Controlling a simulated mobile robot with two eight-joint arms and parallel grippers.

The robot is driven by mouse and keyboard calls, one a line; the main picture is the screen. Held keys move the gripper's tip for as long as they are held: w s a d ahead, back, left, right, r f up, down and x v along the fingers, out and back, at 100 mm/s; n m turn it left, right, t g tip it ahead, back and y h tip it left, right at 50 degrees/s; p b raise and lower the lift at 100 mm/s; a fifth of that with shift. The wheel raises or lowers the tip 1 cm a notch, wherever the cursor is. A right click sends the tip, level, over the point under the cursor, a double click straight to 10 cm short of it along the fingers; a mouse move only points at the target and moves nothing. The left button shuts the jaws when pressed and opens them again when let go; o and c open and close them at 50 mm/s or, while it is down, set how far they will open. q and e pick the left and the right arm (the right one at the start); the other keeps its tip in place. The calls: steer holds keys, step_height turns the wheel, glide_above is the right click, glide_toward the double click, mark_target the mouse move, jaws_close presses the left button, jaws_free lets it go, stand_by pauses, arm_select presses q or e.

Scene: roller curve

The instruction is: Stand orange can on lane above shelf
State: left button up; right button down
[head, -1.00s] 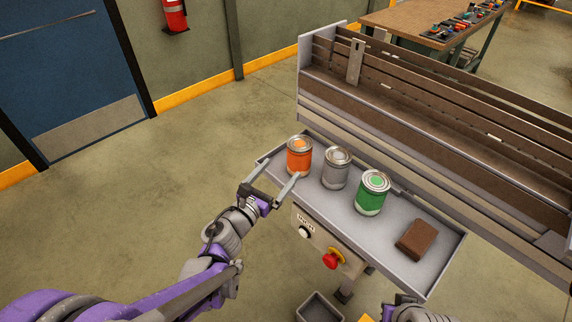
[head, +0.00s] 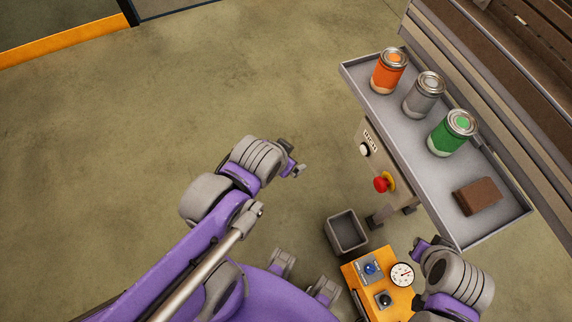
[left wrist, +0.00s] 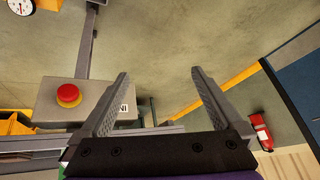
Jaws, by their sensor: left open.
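The orange can (head: 388,76) stands upright at the far left end of the grey shelf (head: 435,185). A grey can (head: 422,98) and a green can (head: 449,138) stand beside it in a row. Brown lanes (head: 505,38) run above and behind the shelf and are cut off by the upper right edge. My left gripper (head: 299,170) is left of the shelf, well apart from the orange can. The left wrist view shows its two fingers (left wrist: 160,85) spread with nothing between them. My right gripper (head: 420,246) is by the shelf's near edge; its fingers are unclear.
A brown block (head: 478,196) lies at the shelf's near right end. A control box with a red button (head: 383,183) hangs on the shelf's left side. A grey bin (head: 346,232) and an orange box with a gauge (head: 400,274) are below. The floor left is clear.

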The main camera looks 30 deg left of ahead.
arm_select(q)
steer(key=w+a+m+y, duration=0.2)
steer(key=w+m+y, duration=0.15)
steer(key=m, duration=0.25)
steer(key=m+t+h+b, duration=0.1)
steer(key=m+t+b, duration=0.2)
steer(key=m+t, duration=1.55)
glide_toward(391, 67)
step_height(391, 67, up, 5)
steer(key=m+g, duration=0.7)
steer(key=m, duration=0.1)
steer(key=w, duration=0.4)
steer(key=shift+w+a+r+p, duration=0.15)
steer(key=shift+a+p, duration=0.1)
steer(key=shift+p, duration=0.15)
steer(key=w, duration=0.4)
steer(key=w+p, duration=0.1)
steer(key=w, duration=0.1)
steer(key=shift+a+r, duration=0.15)
steer(key=shift+a, duration=0.2)
steer(key=shift+s, duration=0.15)
